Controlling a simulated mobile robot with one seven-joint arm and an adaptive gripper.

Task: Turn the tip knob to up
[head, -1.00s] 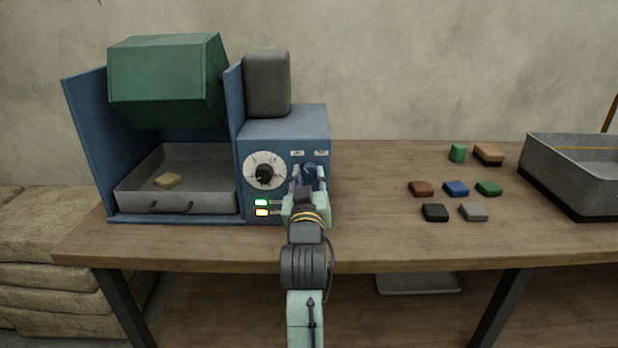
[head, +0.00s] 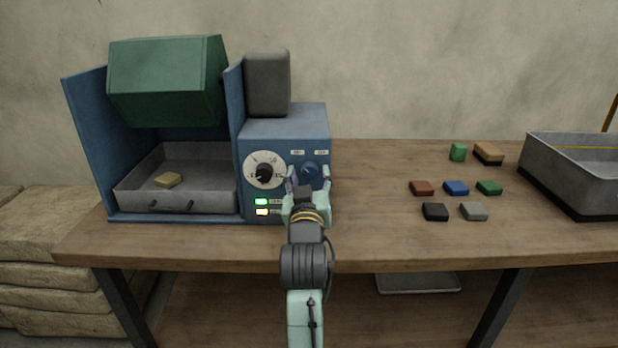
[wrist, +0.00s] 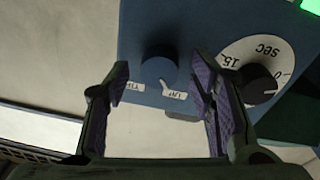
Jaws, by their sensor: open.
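The tip knob (head: 310,171) is a round blue knob on the right of the blue machine's front panel. It also shows in the wrist view (wrist: 160,71), which is upside down. Its white pointer is aimed at the label (wrist: 175,95) that appears to read UP; the other label (wrist: 132,87) is too small to read surely. My gripper (head: 307,181) is open in front of the panel, just short of the knob. In the wrist view its purple-padded fingers (wrist: 160,82) stand apart on either side of the knob, with clear space and no visible contact.
A white dial with a black knob (head: 264,173) sits close left of the tip knob. A raised green hopper (head: 168,82) hangs over a grey tray (head: 135,197). Several coloured blocks (head: 456,188) lie right.

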